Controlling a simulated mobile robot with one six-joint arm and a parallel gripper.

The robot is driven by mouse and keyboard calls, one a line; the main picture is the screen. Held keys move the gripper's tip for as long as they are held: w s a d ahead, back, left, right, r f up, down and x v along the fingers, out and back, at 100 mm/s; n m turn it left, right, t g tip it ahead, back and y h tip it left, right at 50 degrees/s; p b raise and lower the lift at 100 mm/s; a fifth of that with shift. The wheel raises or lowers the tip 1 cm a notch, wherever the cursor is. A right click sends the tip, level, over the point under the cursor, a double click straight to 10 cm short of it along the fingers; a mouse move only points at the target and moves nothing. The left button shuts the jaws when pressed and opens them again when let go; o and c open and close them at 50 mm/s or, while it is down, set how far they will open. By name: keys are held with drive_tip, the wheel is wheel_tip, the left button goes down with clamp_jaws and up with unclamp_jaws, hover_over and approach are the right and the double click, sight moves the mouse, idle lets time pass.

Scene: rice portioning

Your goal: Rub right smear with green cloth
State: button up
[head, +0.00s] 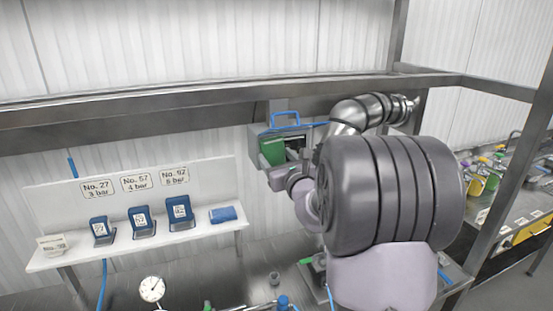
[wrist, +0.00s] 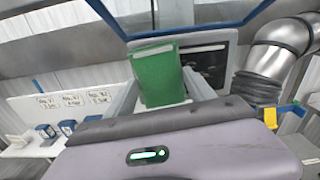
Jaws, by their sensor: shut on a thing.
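A green cloth (wrist: 160,72) is held between the two fingers of my gripper (wrist: 163,90), which is shut on it. In the head view the green cloth (head: 272,152) shows at the front of a grey box with a blue handle. My gripper (head: 284,163) reaches up to it there. In the wrist view the cloth stands in front of a dark panel (wrist: 212,66) with a pale frame and covers its left part. Pale marks show on the panel to the right of the cloth; I cannot tell which is the right smear, or whether the cloth touches the panel.
A blue bar (wrist: 200,32) crosses above the panel. A silver duct (head: 362,112) runs close on the right. A white shelf (head: 150,247) at left holds several blue stands and a blue folded item (head: 223,214). A dial gauge (head: 152,288) stands below.

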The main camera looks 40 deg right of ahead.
drive_tip(key=d, duration=0.2)
drive_tip(key=s+d, duration=0.1)
drive_tip(key=d, duration=0.2)
drive_tip(key=s+d+p, duration=0.1)
drive_tip(key=d, duration=0.1)
drive_tip(key=shift+d, duration=0.4)
drive_tip(key=shift+w+a+b, duration=0.35)
drive_tip(key=shift+a+b, duration=0.2)
drive_tip(key=shift+a, duration=0.8)
drive_tip(key=shift+w+a+b, duration=0.4)
drive_tip(key=shift+a+b, duration=0.2)
drive_tip(key=shift+a, duration=0.8)
drive_tip(key=shift+w+a+b, duration=0.35)
drive_tip(key=shift+a+b, duration=0.2)
drive_tip(key=shift+a, duration=0.8)
drive_tip(key=shift+d, duration=0.1)
drive_tip(key=shift+s, duration=0.15)
drive_tip(key=shift+b+v, duration=0.7)
drive_tip(key=shift+v, duration=2.2)
